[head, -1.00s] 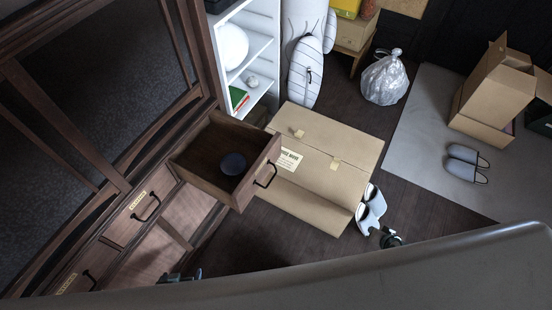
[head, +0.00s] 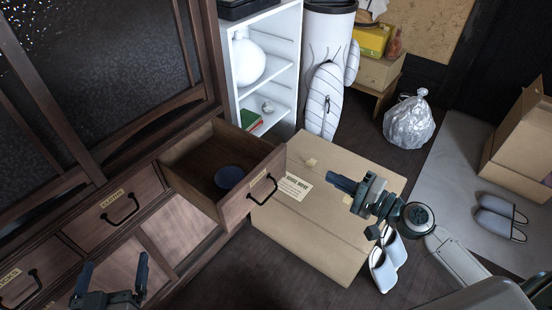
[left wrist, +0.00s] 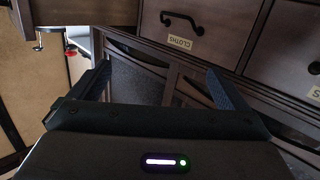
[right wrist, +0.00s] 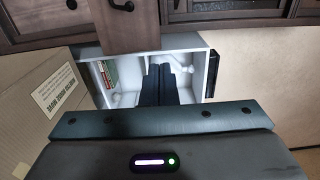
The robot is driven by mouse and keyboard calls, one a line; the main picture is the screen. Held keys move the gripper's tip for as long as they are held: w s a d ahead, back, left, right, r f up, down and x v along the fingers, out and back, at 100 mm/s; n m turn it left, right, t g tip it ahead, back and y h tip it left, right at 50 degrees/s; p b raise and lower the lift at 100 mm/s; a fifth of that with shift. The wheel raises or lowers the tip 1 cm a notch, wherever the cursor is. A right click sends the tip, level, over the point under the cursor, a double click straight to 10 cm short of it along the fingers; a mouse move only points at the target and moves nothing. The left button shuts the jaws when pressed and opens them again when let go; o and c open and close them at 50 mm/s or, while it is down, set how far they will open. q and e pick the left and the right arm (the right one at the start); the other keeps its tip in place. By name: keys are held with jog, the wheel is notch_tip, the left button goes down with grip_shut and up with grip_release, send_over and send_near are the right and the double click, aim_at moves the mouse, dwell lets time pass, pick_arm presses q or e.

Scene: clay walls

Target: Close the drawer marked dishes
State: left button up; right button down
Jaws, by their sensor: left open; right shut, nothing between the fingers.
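A dark wooden drawer (head: 235,205) stands pulled out of the cabinet, with a black bar handle (head: 262,189) and a small label too blurred to read. A dark blue bowl (head: 229,177) lies inside it. My right gripper (head: 340,183) is shut and empty, right of the drawer front and apart from it, above a cardboard box. In the right wrist view its fingers (right wrist: 160,80) are together, with a drawer front (right wrist: 124,28) above. My left gripper (head: 115,260) is open and empty, low at the left, in front of the cabinet and apart from the open drawer.
The drawer marked cloths (head: 117,206) is shut, left of the open one; another shut drawer (head: 22,280) is further left. A big cardboard box (head: 315,235) lies right of the open drawer. A white shelf (head: 283,70) stands behind. Slippers (head: 385,262) and a trash bag (head: 408,122) are at right.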

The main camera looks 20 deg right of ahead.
aim_at(281, 151)
pick_arm(q)
jog(key=s+f+g+p, duration=0.3)
jog(key=s+f+g, duration=0.4)
jog(key=f, duration=0.2)
jog(key=shift+s+d+g, duration=0.4)
jog(key=shift+d, duration=0.05)
pick_arm(e)
jog(key=shift+x, duration=6.7)
pick_arm(q)
jog(key=w+r+t+b, duration=0.3)
jog(key=w+r+t, duration=0.4)
jog(key=r, duration=0.1)
jog(key=shift+w+a, duration=0.2)
jog(key=shift+a, duration=0.2)
pick_arm(e)
jog(key=x, duration=2)
